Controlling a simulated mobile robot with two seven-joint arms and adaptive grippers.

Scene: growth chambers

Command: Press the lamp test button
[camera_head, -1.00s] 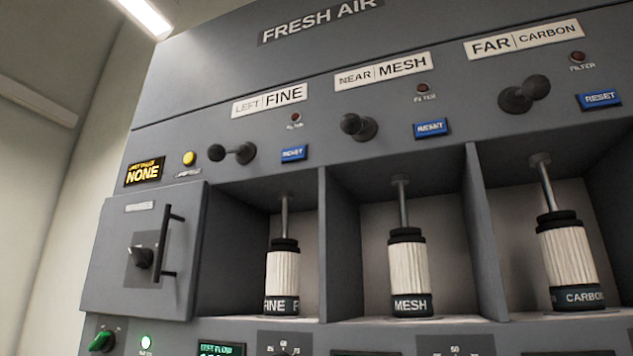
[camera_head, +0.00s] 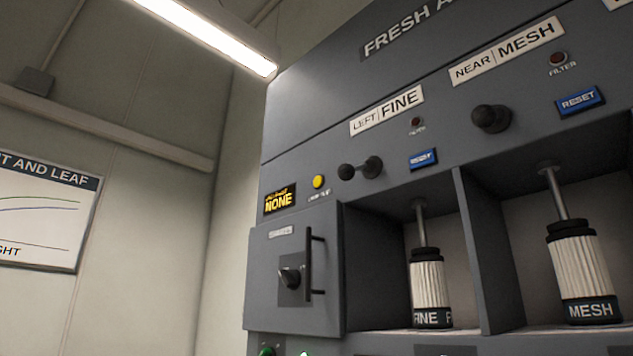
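The lamp test button is a small round yellow button (camera_head: 318,182) on the grey fresh air panel (camera_head: 300,140). It sits between the display reading NONE (camera_head: 280,201) and the black lever (camera_head: 361,169) under the LEFT FINE label. A small label below the button is too blurred to read surely. Neither of my grippers is in view.
A grey door with a handle (camera_head: 318,265) and a knob (camera_head: 290,277) is below the button. Filter bays hold the FINE filter (camera_head: 430,285) and MESH filter (camera_head: 582,265). Blue reset buttons (camera_head: 423,159) are on the panel. A wall chart (camera_head: 45,215) hangs left.

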